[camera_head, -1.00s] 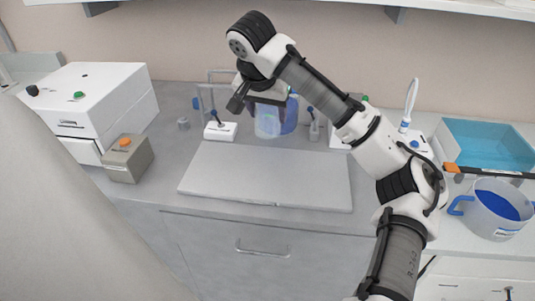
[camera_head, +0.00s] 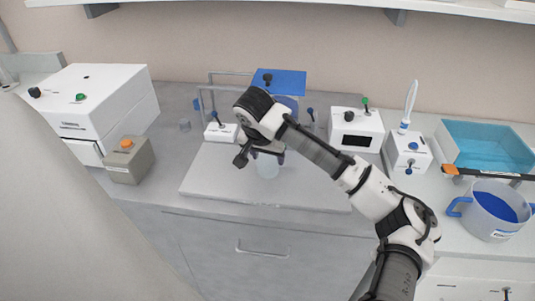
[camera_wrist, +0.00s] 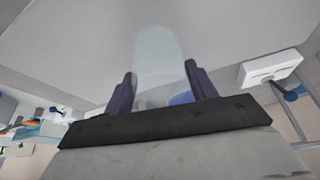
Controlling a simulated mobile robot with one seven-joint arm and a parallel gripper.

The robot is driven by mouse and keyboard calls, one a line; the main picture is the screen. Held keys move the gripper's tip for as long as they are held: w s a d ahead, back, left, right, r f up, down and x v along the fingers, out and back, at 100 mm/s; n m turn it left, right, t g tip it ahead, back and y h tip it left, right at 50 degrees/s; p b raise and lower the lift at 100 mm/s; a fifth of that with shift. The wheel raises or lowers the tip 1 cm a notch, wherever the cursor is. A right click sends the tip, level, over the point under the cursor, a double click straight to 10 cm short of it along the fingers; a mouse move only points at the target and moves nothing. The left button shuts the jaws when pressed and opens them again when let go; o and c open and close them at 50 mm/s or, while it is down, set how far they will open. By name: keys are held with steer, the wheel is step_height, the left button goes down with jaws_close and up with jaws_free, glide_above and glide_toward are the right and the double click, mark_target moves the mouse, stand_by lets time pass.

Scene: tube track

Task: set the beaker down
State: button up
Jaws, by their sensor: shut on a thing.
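A clear, pale beaker (camera_head: 267,168) is held in my gripper (camera_head: 265,152) over the light grey board (camera_head: 215,185) on the bench. In the wrist view the beaker (camera_wrist: 158,50) stands between the two dark fingers of my gripper (camera_wrist: 160,68), which are shut on it. The beaker looks about upright in the head view. Its upper part is hidden behind my gripper and wrist. I cannot tell whether its base touches the board or hangs just above it.
Behind the board stand a small white switch box (camera_head: 221,132) and a blue-topped stand (camera_head: 279,83). A white device (camera_head: 356,128) is at the back right. A grey box with an orange button (camera_head: 128,160) is at the left. The board around the beaker is clear.

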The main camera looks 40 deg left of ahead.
steer(key=o, duration=1)
steer(key=shift+f, duration=0.1)
